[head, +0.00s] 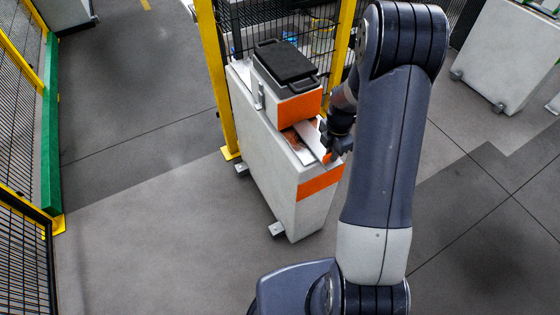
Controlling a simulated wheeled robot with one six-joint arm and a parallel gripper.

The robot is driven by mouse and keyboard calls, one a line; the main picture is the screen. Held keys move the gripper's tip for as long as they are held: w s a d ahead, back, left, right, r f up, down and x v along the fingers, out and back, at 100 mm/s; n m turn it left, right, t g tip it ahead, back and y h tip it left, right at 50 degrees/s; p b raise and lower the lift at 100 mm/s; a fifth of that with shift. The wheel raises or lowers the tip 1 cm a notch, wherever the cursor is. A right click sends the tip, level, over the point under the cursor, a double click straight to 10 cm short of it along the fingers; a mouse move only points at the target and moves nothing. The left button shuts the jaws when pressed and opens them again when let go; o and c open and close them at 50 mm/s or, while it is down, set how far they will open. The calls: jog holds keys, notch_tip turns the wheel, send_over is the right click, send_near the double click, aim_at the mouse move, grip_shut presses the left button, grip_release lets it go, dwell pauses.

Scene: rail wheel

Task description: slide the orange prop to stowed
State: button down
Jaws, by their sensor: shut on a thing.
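The orange prop (327,157) shows only as a small orange piece at my fingertips, over the front end of the white pedestal's top. My gripper (330,152) is shut on it, and the dark jaws and wrist hide much of it. Light metal strips (306,142) run along the pedestal top beside and below the gripper. I cannot tell how the prop is joined to them.
The white pedestal (262,142) has an orange band near its front end. A case with a black lid (284,62) stands on its back part. A yellow post (214,75) and black mesh fence stand close behind. The floor at left is clear.

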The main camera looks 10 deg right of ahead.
jog(key=shift+w, duration=0.2)
jog(key=shift+w+a, duration=0.35)
jog(key=shift+w, duration=0.55)
jog(key=shift+w+a, duration=0.3)
jog(key=shift+w, duration=0.65)
jog(key=shift+w+a, duration=0.35)
jog(key=shift+w, duration=0.55)
jog(key=shift+w+a, duration=0.35)
jog(key=shift+w, duration=0.6)
jog(key=shift+w+a, duration=0.35)
jog(key=shift+w, duration=0.55)
jog(key=shift+w+a, duration=0.35)
jog(key=shift+w, duration=0.55)
jog(key=shift+w+a, duration=0.35)
jog(key=shift+w, duration=0.6)
jog(key=shift+w+a, duration=0.3)
jog(key=shift+w, duration=0.75)
